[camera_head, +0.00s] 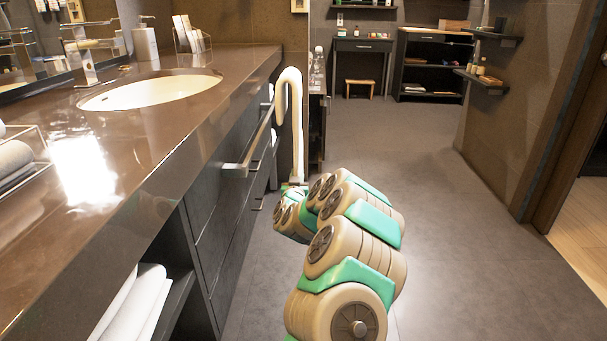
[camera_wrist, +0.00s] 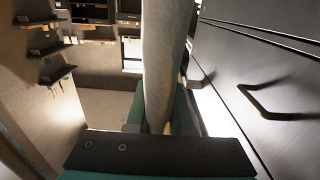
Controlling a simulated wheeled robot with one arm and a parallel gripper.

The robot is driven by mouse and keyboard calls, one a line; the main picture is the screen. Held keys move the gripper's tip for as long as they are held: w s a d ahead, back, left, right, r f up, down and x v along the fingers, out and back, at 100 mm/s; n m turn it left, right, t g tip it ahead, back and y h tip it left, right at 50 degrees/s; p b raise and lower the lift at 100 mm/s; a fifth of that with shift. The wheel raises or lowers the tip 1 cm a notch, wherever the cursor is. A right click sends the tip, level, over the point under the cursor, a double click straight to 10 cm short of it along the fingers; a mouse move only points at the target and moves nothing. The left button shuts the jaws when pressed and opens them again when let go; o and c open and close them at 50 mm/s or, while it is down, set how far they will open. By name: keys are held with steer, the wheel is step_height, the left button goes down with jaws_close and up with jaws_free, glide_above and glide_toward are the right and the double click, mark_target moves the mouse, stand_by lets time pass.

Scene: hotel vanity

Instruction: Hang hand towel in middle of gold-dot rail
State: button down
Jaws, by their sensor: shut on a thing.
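The hand towel (camera_head: 297,125) is a pale cloth strip, bent at the top like a cane, beside the vanity front. Its short end hangs on the left, near the far part of a metal rail (camera_head: 257,140); I cannot tell whether it rests on the rail. No gold dot is discernible on the rail. My gripper (camera_head: 294,187) is low on the towel's long side, partly hidden by my arm, and is shut on it. In the wrist view the towel (camera_wrist: 165,65) rises upright from between the fingers (camera_wrist: 160,127).
The brown vanity counter (camera_head: 225,72) with a sink (camera_head: 150,92) is on the left. Dark drawers with a handle (camera_wrist: 275,108) stand close to my gripper. Rolled towels (camera_head: 140,300) lie on the lower shelf. The floor (camera_head: 460,230) to the right is clear.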

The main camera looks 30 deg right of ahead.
steer(key=shift+w+a+p, duration=0.8)
steer(key=shift+w+a, duration=1.6)
steer(key=shift+a, duration=1.15)
step_height(320, 180, down, 14)
steer(key=b, duration=0.6)
steer(key=shift+s+d, duration=0.1)
steer(key=c, duration=0.7)
jaws_free()
steer(key=shift+v, duration=3.9)
